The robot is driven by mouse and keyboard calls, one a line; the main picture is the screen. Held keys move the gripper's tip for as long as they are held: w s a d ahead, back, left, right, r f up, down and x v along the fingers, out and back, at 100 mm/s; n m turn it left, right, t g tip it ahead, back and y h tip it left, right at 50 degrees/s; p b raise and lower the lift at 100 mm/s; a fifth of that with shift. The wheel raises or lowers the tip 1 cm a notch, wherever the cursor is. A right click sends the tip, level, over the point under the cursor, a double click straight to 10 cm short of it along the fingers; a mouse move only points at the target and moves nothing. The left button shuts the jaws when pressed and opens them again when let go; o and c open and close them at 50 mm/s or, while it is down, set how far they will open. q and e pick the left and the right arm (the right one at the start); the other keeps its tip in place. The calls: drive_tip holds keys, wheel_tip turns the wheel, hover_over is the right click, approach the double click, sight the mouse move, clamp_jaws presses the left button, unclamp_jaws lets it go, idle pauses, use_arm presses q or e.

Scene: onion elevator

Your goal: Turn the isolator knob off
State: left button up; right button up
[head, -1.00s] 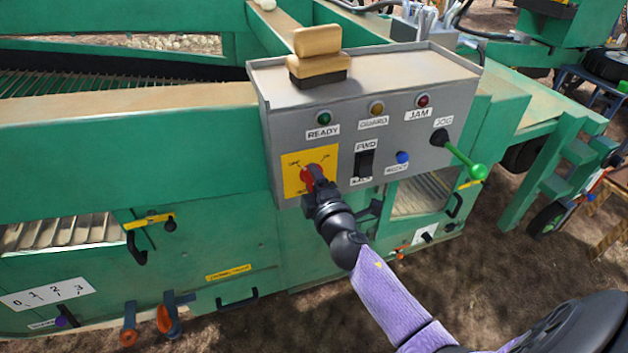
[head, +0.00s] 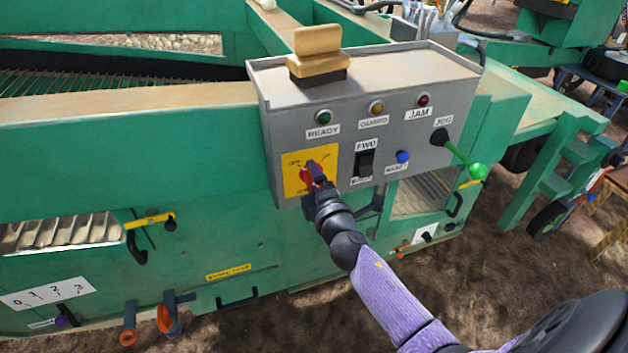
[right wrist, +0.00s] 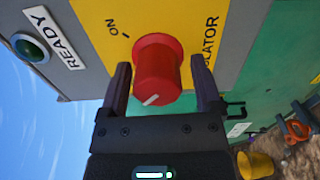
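The red isolator knob (head: 305,176) sits on a yellow plate (head: 292,160) at the lower left of the grey control box. In the right wrist view the red knob (right wrist: 156,70) has a white mark at its lower edge, away from the ON tick at its upper left. My right gripper (head: 312,174) is at the knob and partly hides it. In the wrist view the right gripper's fingers (right wrist: 160,66) are open, one on each side of the knob, with a narrow gap visible on both sides. My left gripper is not in view.
The grey box (head: 400,70) also carries a black FWD switch (head: 364,164), a blue button (head: 403,157), indicator lamps and a green-ended jog lever (head: 477,171). A tan block-shaped knob (head: 317,50) stands on top. Green machine panels surround the box.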

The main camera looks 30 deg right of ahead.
drive_tip(key=v, duration=1)
drive_tip(key=shift+p, duration=0.3)
